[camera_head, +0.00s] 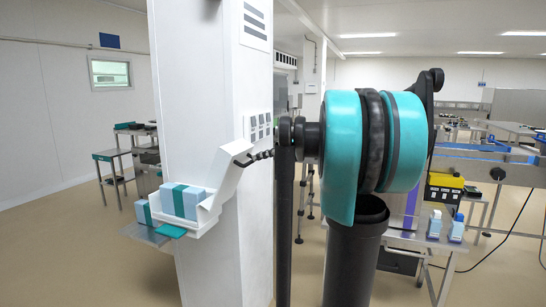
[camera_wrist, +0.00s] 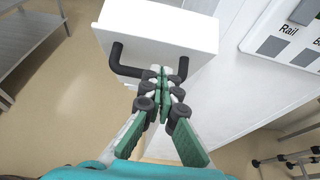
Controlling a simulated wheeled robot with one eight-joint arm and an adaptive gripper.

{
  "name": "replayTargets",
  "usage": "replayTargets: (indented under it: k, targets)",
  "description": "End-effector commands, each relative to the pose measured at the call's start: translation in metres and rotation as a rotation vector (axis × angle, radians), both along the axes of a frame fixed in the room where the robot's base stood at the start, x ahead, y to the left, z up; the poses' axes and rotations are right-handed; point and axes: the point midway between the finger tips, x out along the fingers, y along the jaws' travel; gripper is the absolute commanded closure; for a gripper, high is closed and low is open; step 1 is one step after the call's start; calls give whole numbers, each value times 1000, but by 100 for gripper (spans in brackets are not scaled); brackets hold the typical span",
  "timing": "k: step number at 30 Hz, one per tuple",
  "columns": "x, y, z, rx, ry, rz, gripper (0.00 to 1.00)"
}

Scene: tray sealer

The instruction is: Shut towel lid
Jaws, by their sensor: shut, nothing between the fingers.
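The white towel lid (camera_head: 222,184) stands open, tilted up at the right side of a towel dispenser (camera_head: 192,226) on a white column. In the wrist view, the lid (camera_wrist: 155,28) is a white panel at the top with a black U-shaped handle (camera_wrist: 118,60). My gripper (camera_wrist: 163,76) is shut and empty, its fingertips between the handle's two legs and overlapping its bar in view. I cannot tell whether they touch it. In the head view my arm hides most of the gripper.
The white column (camera_head: 212,110) stands right behind the dispenser. A sign (camera_wrist: 290,35) with lettering is on it. A metal table (camera_wrist: 25,40) lies to the left in the wrist view. A steel bench with bottles (camera_head: 434,226) stands at the right. Open floor (camera_head: 90,255) lies at left.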

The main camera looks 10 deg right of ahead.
Motion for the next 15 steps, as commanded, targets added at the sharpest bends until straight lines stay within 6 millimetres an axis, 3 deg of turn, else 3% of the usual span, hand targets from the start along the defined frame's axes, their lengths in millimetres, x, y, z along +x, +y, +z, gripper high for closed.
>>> replayTargets:
  k: [6,15]
  targets:
    - [12,16,9,-1,1,1,100]
    - [14,19,11,-1,0,-1,100]
